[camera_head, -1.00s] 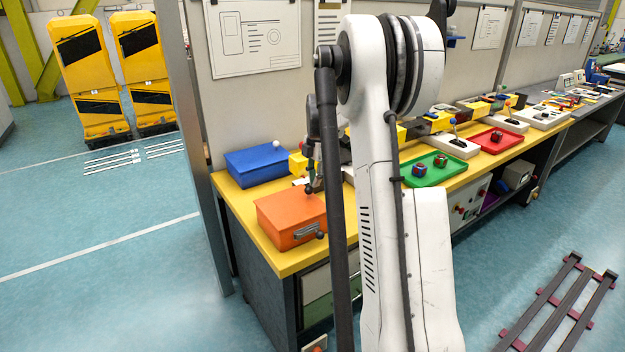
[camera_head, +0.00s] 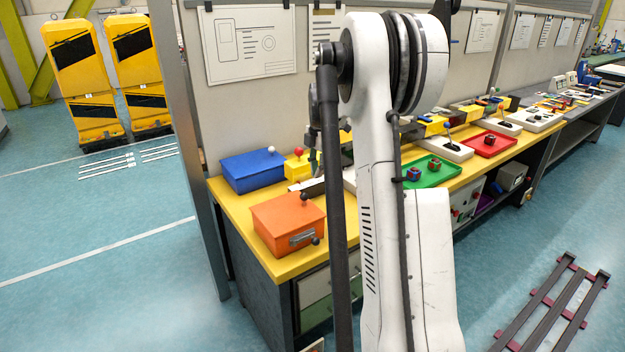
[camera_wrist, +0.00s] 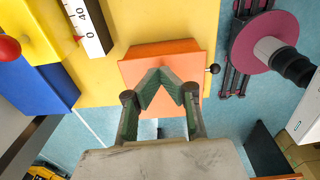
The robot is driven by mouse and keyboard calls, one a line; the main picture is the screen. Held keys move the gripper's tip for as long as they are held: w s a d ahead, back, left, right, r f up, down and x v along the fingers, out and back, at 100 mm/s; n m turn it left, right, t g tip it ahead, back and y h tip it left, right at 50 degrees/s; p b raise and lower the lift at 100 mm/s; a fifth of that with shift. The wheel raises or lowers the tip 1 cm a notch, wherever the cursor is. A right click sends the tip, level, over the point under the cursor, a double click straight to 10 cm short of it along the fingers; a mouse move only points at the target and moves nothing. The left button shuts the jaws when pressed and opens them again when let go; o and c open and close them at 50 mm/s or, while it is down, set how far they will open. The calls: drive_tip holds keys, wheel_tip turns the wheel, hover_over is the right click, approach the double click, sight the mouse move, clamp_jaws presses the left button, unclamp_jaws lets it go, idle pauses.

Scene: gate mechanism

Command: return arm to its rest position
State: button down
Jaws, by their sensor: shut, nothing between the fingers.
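My gripper (camera_wrist: 172,84) shows in the wrist view with its two dark green fingers bent inward, shut and empty. It hangs over the orange box (camera_wrist: 160,60), and the fingers cover part of it. I cannot tell the height of the gripper above the box. In the head view my white arm stands upright in the middle, and the gripper is mostly hidden behind its links. The orange box also shows there, closed, at the near left end of the yellow bench top (camera_head: 228,217).
A blue box (camera_head: 252,169) and a yellow block with a red knob (camera_head: 298,163) stand behind the orange box. A white scale (camera_wrist: 88,27) lies beside the block. Green (camera_head: 440,176) and red (camera_head: 490,147) trays sit farther right.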

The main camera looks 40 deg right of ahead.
drive_tip(key=s+d+r, duration=0.1)
drive_tip(key=d+r, duration=0.3)
drive_tip(key=d, duration=0.2)
drive_tip(key=shift+d, duration=0.35)
drive_tip(key=shift+s+r, duration=0.1)
